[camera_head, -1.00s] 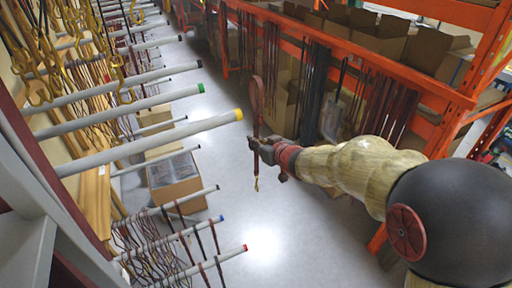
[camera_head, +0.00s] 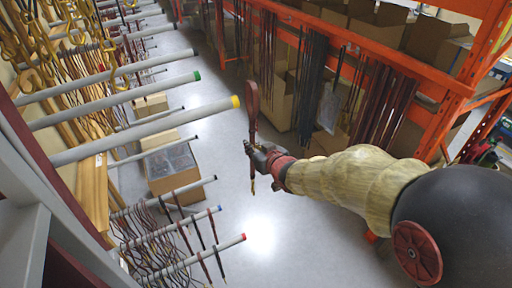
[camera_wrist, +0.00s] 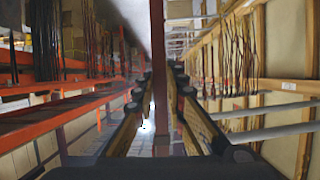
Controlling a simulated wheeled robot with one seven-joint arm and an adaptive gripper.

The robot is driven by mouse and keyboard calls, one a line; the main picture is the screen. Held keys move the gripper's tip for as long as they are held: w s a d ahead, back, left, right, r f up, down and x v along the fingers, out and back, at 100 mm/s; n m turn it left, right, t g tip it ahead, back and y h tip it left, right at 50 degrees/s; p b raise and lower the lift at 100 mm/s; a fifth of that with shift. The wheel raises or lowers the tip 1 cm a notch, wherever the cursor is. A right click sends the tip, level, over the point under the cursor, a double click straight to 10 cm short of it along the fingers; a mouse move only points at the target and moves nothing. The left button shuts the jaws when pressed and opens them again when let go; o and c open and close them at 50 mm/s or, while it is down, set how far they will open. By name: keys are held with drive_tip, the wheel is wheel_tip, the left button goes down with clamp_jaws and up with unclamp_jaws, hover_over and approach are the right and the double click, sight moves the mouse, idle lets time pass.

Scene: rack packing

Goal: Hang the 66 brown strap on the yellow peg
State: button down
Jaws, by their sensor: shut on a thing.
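The yellow peg (camera_head: 150,131) is a long grey rod with a yellow tip that juts from the left rack into the aisle. My gripper (camera_head: 254,150) is in the aisle, to the right of the yellow tip and a little below it in the head view. It is shut on a brown strap (camera_head: 252,100). The strap's loop stands up above the fingers, and its lower end hangs below with a small brass-coloured clip. The strap is apart from the peg. In the wrist view the strap (camera_wrist: 158,60) runs upright between the two fingers (camera_wrist: 160,100).
A green-tipped peg (camera_head: 130,98) lies above the yellow one. Lower pegs with red (camera_head: 205,255) and blue tips hold dark straps. A cardboard box (camera_head: 172,170) stands on the floor below. An orange shelf frame (camera_head: 370,50) with hanging straps lines the right side.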

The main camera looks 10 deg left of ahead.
drive_tip(key=s+a+f+b, duration=0.3)
drive_tip(key=s+a+b, duration=0.2)
drive_tip(key=a, duration=0.4)
drive_tip(key=shift+s+a, duration=0.25)
drive_tip(key=shift+s, duration=0.15)
idle(1.1)
drive_tip(key=shift+b, duration=0.35)
idle(0.4)
drive_tip(key=c, duration=1.7)
unclamp_jaws()
drive_tip(key=shift+c, duration=0.2)
drive_tip(key=shift+f, duration=0.1)
